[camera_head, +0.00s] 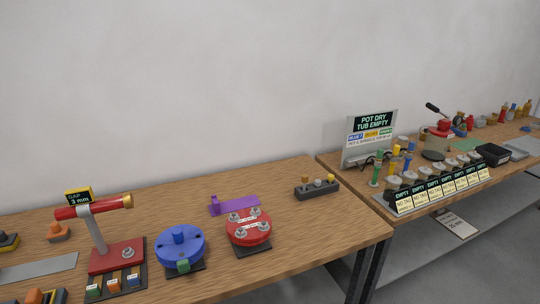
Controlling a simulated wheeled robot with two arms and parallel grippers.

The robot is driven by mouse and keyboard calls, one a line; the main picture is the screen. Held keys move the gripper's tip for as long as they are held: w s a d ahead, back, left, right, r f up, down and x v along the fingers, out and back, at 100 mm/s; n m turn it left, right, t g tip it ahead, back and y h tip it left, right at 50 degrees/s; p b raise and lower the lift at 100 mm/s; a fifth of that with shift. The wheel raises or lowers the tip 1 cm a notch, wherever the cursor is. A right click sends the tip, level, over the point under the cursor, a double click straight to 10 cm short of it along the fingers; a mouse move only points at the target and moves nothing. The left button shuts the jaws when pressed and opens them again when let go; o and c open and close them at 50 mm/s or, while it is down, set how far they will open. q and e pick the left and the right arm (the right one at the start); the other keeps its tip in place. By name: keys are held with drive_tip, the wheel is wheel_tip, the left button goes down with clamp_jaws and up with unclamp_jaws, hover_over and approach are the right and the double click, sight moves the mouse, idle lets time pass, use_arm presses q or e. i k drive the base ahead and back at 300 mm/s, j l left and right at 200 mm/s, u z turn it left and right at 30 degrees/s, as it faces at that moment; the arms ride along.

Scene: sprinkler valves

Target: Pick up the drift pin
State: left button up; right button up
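I cannot pick out a drift pin with certainty. A purple bracket (233,205) lies behind the flange. A dark block (317,190) holds a few small pegs. Neither gripper is in view.
A gap separates the tables. The near table's right front area is clear.

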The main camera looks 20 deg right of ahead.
sight(330, 177)
drive_tip(key=i+l, duration=0.1)
drive_tip(key=l, duration=0.3)
drive_tip(key=i+l+z, duration=0.15)
drive_tip(key=l, duration=0.3)
drive_tip(key=i+l, duration=0.15)
drive_tip(key=l, duration=0.25)
drive_tip(key=i+l+z, duration=0.15)
drive_tip(key=l, duration=0.25)
drive_tip(key=i+l, duration=0.15)
drive_tip(key=l, duration=0.25)
